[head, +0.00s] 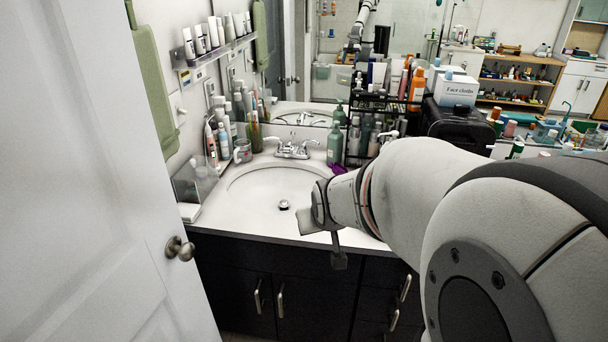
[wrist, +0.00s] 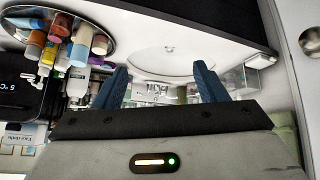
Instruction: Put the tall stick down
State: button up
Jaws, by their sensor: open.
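My gripper shows in the wrist view (wrist: 160,84) with its two blue fingers spread apart. Nothing is visible between them; the sink area shows through the gap. In the head view it hangs over the counter's front edge, mostly hidden by my own arm. I cannot make out a tall stick for certain in either view. Several slim upright items stand at the back left of the counter, too small to tell apart. The white sink (head: 272,190) lies left of my gripper in the head view.
A white door (head: 85,200) fills the left side. Bottles (head: 219,140) crowd the counter's back left. A black rack (head: 353,138) and a face cloths box (head: 456,90) stand at the right. A round tray (wrist: 22,18) holds several bottles.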

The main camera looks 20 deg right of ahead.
jog(key=w+d+f+m+t+h+b, duration=0.1)
jog(key=w+d+f+t, duration=0.25)
jog(key=d, duration=0.45)
jog(key=w+d+f+m+t+h, duration=0.1)
jog(key=w+d+f+t+h, duration=0.15)
jog(key=d+f, duration=0.4)
jog(key=w+d+f+m+t+h+b, duration=0.1)
jog(key=w+d+f+t, duration=0.2)
jog(key=d, duration=0.6)
jog(key=shift+t, duration=0.4)
jog(key=p+x, duration=0.1)
jog(key=x, duration=0.1)
jog(key=p+x, duration=0.1)
jog(key=x, duration=0.1)
jog(key=p+x, duration=0.1)
jog(key=x, duration=0.1)
jog(key=shift+d+f, duration=0.2)
jog(key=shift+d, duration=0.15)
jog(key=shift+s, duration=0.1)
jog(key=shift+c, duration=0.4)
grip_shut()
jog(key=shift+r, duration=0.1)
